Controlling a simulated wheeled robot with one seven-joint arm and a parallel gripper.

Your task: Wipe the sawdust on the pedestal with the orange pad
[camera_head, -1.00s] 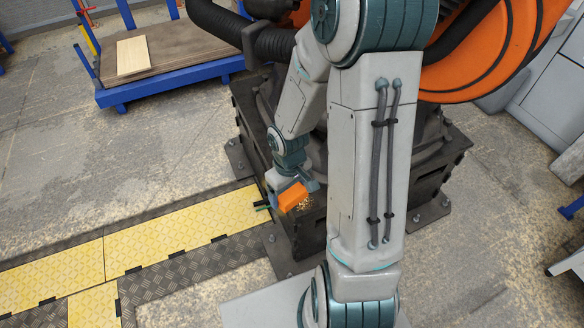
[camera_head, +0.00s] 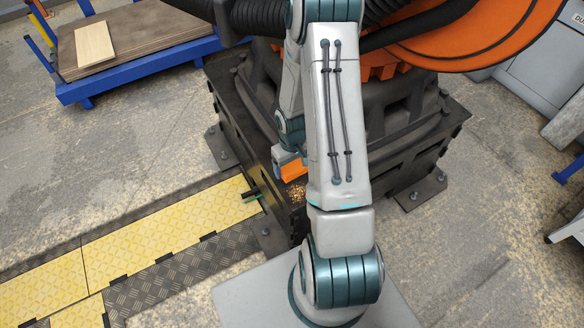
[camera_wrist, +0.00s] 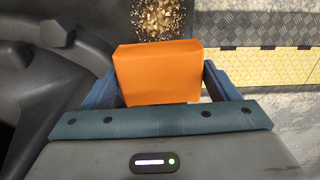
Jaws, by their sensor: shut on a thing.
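My gripper (camera_wrist: 158,85) is shut on the orange pad (camera_wrist: 158,70), which sits between its two fingers in the wrist view. In the head view the orange pad (camera_head: 293,170) shows beside my arm, at the front of the dark pedestal (camera_head: 230,125), and my arm covers part of it. The sawdust (camera_wrist: 157,18) is a tan, grainy patch on the dark pedestal surface, just beyond the pad's far edge in the wrist view. Some sawdust (camera_head: 297,193) also shows just below the pad in the head view. I cannot tell whether the pad touches the surface.
A large orange machine (camera_head: 470,40) stands on the pedestal. Yellow floor plates (camera_head: 150,235) with dark tread edging lie at the left. A blue-framed cart (camera_head: 140,72) with a board (camera_head: 94,44) stands at the upper left. Grey floor around the pedestal is mostly clear.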

